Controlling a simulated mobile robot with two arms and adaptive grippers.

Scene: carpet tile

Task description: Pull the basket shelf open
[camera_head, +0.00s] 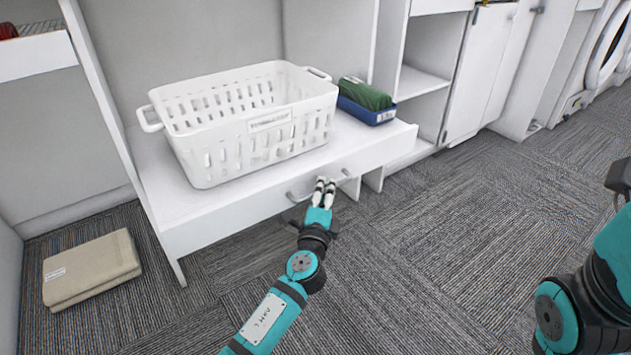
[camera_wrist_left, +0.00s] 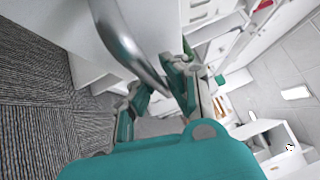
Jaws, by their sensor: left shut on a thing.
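The basket shelf (camera_head: 175,205) is a white board with a front panel, low in a white cabinet, and it juts out past the side walls. A white slotted laundry basket (camera_head: 205,165) stands on it. A curved metal handle (camera_head: 292,196) is on its front panel. My left gripper (camera_head: 325,186) is at the right part of this handle, its fingers shut on it. In the left wrist view, the metal handle (camera_wrist_left: 125,45) passes in front of the fingers (camera_wrist_left: 165,85). Only parts of my right arm show at the right edge; its fingers are not seen.
Folded beige cloth (camera_head: 92,268) lies on the carpet at left. White cabinets and a washing machine (camera_head: 608,45) line the right. The carpet in front is clear.

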